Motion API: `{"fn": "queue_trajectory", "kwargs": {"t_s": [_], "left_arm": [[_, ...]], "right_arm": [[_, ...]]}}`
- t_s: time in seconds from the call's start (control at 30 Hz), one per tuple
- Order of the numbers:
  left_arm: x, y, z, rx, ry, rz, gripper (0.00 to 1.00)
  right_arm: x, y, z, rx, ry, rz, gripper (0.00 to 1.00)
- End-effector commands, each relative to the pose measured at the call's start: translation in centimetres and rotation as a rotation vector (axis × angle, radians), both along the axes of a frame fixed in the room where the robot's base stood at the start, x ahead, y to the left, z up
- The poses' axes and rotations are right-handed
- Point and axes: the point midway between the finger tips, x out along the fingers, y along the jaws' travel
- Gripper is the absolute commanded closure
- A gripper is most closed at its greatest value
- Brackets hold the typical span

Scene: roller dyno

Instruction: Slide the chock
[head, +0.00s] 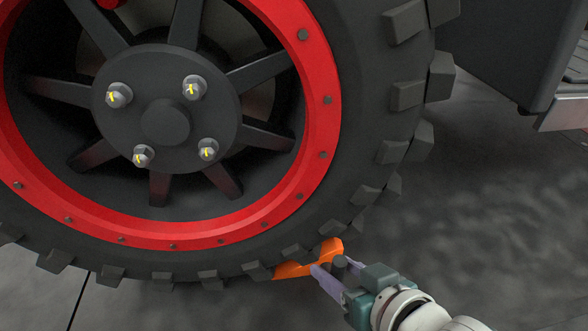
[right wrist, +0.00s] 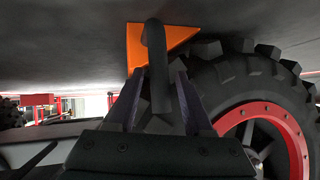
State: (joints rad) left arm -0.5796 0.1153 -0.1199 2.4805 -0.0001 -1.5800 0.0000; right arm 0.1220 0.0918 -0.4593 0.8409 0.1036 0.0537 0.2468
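The orange chock (head: 331,249) lies on the floor against the lower right of the big black tyre (head: 370,205). In the right wrist view, which is upside down, the chock (right wrist: 134,47) shows near the top with a dark bar-like handle (right wrist: 156,60) standing out from it. My right gripper (head: 335,272) is low by the floor at the chock's near right side. In the right wrist view its two fingers (right wrist: 160,78) stand apart on either side of the handle, with narrow gaps showing. In the head view the gripper hides part of the chock. My left gripper is not in view.
The wheel has a red rim (head: 328,125) and a dark hub with several bolts (head: 166,122). A dark body panel (head: 500,45) with a light step edge hangs at the upper right. The grey floor (head: 505,215) right of the tyre is clear.

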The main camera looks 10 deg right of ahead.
Motion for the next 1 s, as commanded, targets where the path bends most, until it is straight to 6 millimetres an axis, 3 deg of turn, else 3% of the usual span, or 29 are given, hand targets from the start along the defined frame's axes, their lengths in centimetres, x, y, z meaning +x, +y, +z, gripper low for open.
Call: {"fn": "queue_trajectory", "kwargs": {"t_s": [0.07,0.43,1.0], "left_arm": [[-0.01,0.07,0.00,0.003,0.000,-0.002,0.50],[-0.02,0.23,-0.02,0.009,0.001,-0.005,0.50],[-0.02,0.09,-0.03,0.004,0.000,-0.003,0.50]], "right_arm": [[-0.02,0.00,-0.01,0.000,0.000,0.000,0.59],[-0.03,-0.02,-0.01,0.000,0.000,0.000,1.00],[-0.04,-0.02,-0.02,0.001,0.001,0.000,1.00]]}}
